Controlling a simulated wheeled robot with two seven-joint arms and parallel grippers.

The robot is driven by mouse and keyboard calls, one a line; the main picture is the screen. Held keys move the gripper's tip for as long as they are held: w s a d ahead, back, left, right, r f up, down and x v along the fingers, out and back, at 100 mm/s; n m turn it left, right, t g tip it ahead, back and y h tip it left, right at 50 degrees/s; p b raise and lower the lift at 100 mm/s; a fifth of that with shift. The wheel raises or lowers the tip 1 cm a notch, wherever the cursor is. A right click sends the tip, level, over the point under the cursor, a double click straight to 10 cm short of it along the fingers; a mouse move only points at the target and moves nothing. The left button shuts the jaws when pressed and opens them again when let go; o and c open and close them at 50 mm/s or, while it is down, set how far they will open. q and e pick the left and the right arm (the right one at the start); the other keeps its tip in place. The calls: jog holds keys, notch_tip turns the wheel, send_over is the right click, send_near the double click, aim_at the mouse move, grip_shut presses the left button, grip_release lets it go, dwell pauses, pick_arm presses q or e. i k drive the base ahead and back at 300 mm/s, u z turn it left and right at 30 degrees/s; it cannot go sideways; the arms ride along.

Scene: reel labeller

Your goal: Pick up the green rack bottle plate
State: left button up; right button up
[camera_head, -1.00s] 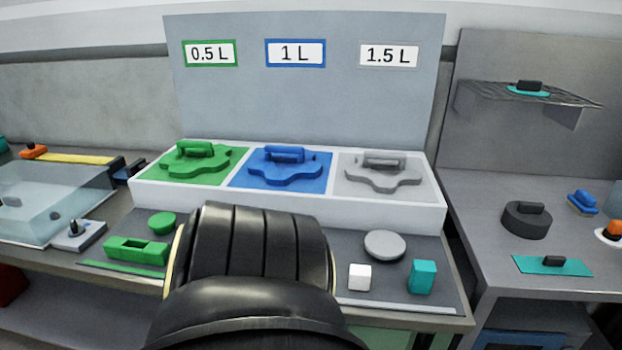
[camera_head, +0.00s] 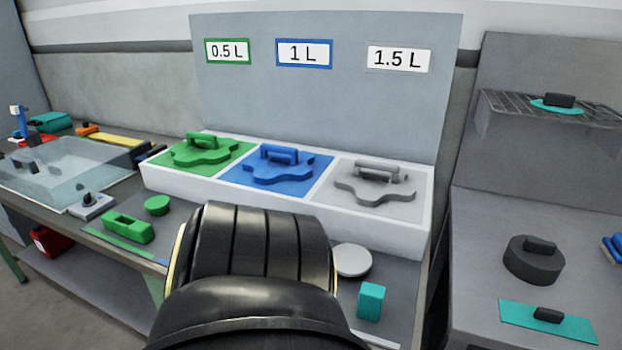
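The green bottle plate (camera_head: 203,150) lies in the left bay of the white rack (camera_head: 385,233), under the 0.5 L label (camera_head: 228,51). It has a wavy outline and a raised bar handle on top. A blue plate (camera_head: 275,169) lies in the middle bay and a grey plate (camera_head: 377,188) in the right bay. No gripper is in view. A large black ribbed part, probably mine, fills the lower middle and hides part of the bench in front of the rack.
A green block (camera_head: 128,226), a green disc (camera_head: 157,205), a grey disc (camera_head: 351,260) and a teal block (camera_head: 370,300) lie in front of the rack. A clear bin (camera_head: 75,175) stands left. A dark round weight (camera_head: 532,261) sits on the right bench.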

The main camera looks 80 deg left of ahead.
aim_at(157, 205)
jog(key=u, duration=2.2)
